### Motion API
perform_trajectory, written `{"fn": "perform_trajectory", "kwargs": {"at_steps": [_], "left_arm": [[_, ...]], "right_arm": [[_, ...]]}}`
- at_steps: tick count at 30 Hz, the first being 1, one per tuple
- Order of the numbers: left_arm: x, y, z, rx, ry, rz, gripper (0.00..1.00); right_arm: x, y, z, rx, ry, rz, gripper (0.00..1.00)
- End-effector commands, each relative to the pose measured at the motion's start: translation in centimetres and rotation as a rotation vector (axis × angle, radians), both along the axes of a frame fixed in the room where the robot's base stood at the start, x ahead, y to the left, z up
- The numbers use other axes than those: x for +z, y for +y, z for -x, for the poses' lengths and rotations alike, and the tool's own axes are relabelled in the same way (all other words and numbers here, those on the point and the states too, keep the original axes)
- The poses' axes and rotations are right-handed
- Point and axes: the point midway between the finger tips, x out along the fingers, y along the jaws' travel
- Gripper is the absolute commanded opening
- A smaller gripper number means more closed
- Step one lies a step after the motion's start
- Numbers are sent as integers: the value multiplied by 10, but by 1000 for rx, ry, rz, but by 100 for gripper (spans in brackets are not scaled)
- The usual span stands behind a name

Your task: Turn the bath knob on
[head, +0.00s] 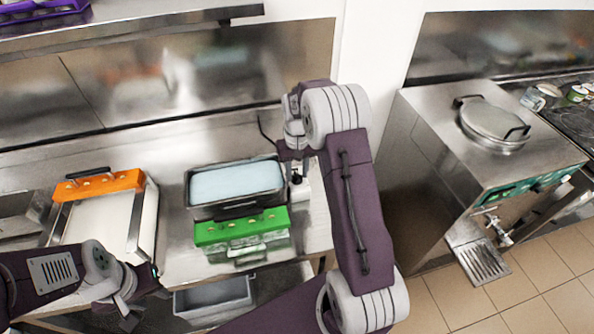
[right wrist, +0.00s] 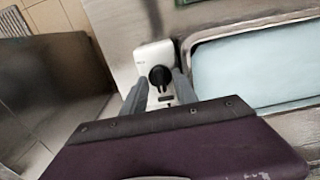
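The bath (head: 236,208) is a metal tub of pale blue liquid on the steel counter; it also shows in the right wrist view (right wrist: 255,65). A white control box (head: 305,192) stands at its right side. The black round bath knob (right wrist: 160,77) is on this box; in the head view the knob (head: 297,179) is small. My right gripper (right wrist: 160,82) is open, its two grey fingers on either side of the knob; contact cannot be told. In the head view the right gripper (head: 296,163) hangs over the box. My left gripper (head: 136,308) is low at the left; its fingers are unclear.
A green-topped rack (head: 240,227) stands in front of the bath. A tray with an orange bar (head: 98,185) is at the left. A grey bin (head: 213,298) sits below the counter. A steel machine (head: 440,150) stands right, past a floor gap.

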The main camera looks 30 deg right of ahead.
Motion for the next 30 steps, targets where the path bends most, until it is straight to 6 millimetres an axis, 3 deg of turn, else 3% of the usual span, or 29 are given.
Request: {"fn": "perform_trajectory", "kwargs": {"at_steps": [6, 9, 10, 20, 30], "left_arm": [[0, 0, 0, 0, 0, 0, 36], [0, 0, 0, 0, 0, 0, 36], [0, 0, 0, 0, 0, 0, 36], [2, 0, 0, 0, 0, 0, 36], [13, 0, 0, 0, 0, 0, 36]], "right_arm": [[0, 0, 0, 0, -1, 0, 32], [0, 0, 0, 0, -1, 0, 4], [0, 0, 0, 0, -1, 0, 0], [1, 0, 0, -22, -1, 0, 0], [3, 0, -1, -228, -2, 0, 0]]}}
